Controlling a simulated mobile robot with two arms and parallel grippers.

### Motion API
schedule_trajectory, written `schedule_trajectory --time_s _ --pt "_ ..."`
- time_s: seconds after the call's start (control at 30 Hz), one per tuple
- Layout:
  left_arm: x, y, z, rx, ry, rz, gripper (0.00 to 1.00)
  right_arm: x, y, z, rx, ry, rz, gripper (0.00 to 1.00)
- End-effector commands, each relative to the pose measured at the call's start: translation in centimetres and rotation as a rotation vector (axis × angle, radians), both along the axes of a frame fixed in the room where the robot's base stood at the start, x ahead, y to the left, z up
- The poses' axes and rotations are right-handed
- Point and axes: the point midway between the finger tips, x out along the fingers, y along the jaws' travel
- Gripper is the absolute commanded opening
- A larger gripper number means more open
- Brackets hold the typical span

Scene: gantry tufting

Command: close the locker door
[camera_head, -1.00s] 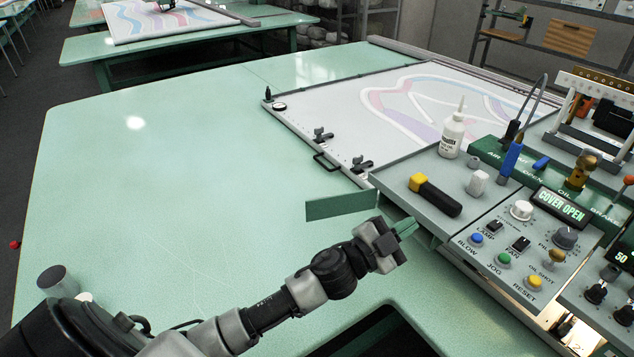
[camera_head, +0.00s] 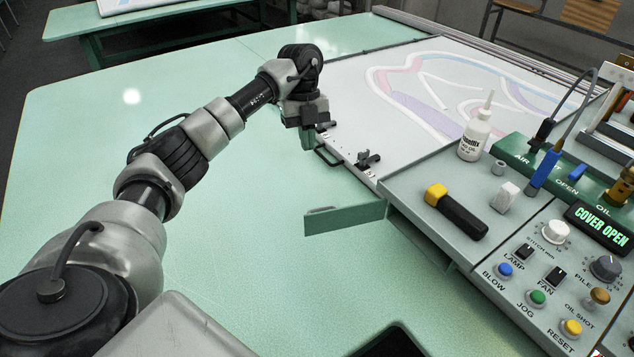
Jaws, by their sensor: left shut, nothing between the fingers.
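The locker door (camera_head: 345,219) is a small green panel. It stands open, swung out to the left from the front left side of the grey console (camera_head: 405,192). My left gripper (camera_head: 306,138) is shut and empty. In the picture it is above and behind the door, beside the edge of the tufting frame, with its fingers pointing down; I see no contact with the door. The locker's inside is hidden from this angle. My right gripper is not in view.
A display reads COVER OPEN (camera_head: 602,226). The green tabletop (camera_head: 240,220) left of the door is clear.

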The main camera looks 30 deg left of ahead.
Motion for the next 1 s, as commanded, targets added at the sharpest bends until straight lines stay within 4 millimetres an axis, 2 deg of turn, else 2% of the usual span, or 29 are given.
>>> schedule_trajectory --time_s 0.1,0.3,0.43,0.7,1.0 --pt "-0.5 -0.6 -1.8 -0.002 0.004 -0.005 0.0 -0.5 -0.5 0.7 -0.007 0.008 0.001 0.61" --pt "-1.3 -1.6 -5.9 -0.005 0.003 -0.006 0.0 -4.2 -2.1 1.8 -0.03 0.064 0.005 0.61" --pt "-1.8 -2.3 -8.4 -0.007 0.001 -0.006 0.0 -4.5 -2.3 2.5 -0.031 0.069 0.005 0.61" --pt "-3.8 -4.9 -9.2 -0.006 -0.004 -0.007 0.0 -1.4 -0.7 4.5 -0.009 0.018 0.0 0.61" --pt "-4.2 -5.3 -9.5 -0.006 -0.004 -0.006 0.0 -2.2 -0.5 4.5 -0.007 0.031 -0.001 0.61"
